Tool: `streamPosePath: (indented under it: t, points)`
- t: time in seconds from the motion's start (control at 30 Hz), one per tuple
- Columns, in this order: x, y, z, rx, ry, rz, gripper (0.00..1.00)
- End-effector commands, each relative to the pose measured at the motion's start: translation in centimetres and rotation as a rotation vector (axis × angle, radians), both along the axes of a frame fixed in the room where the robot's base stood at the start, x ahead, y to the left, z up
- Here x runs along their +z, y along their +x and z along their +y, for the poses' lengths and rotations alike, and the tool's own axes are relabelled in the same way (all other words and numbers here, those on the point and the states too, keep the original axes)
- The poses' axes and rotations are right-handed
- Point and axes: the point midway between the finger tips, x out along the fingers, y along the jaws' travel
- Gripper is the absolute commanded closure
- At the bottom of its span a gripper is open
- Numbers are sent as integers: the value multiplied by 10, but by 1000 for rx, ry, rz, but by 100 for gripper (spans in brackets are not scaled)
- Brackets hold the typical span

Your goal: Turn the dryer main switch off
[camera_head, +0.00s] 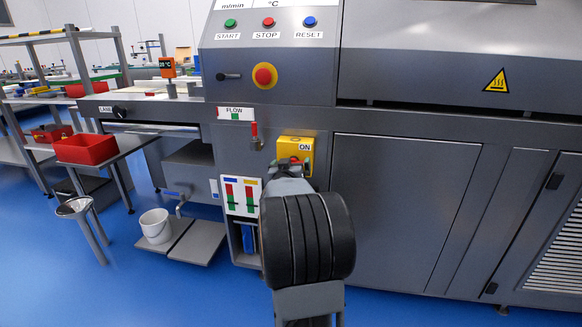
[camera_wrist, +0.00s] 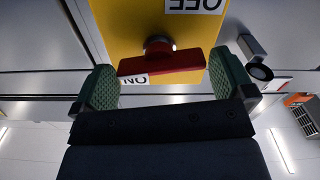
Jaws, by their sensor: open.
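The dryer main switch is a yellow plate (camera_head: 288,143) on the machine's front, with a red handle that shows in the wrist view (camera_wrist: 170,63). The handle lies crosswise in the wrist view, partly covering the upside-down ON label (camera_wrist: 134,79). The upside-down OFF label (camera_wrist: 194,4) is at the top edge. My gripper (camera_wrist: 166,82) is open, with its green pads on either side of the handle's ends. I cannot tell whether either pad touches it. In the head view my gripper (camera_head: 289,168) is at the switch and my arm hides part of it.
A red lever (camera_head: 255,131) under the FLOW label is left of the switch. A red emergency button (camera_head: 264,76) on a yellow disc and the START, STOP and RESET buttons are above. A white bucket (camera_head: 155,226) stands low at the left. Blue floor is free at lower left.

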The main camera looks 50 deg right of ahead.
Motion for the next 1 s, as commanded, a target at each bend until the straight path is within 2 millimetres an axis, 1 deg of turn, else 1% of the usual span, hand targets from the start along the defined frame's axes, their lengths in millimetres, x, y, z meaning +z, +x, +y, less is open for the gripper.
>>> streamPosePath:
  t: [0.03, 0.37, 0.47, 0.6, 0.7, 0.97, 1.0]
  points:
    - [0, 0, 0, 0, 0, 0, 3]
    - [0, 0, 0, 0, 0, 0, 34]
    - [-1, 0, 0, 0, 15, -25, 34]
    - [-1, 0, 0, -1, 74, -123, 34]
    - [0, 0, 0, -1, 97, -159, 34]
    - [0, 0, 0, -1, 101, -164, 34]
    - [0, 0, 0, -1, 102, -165, 7]
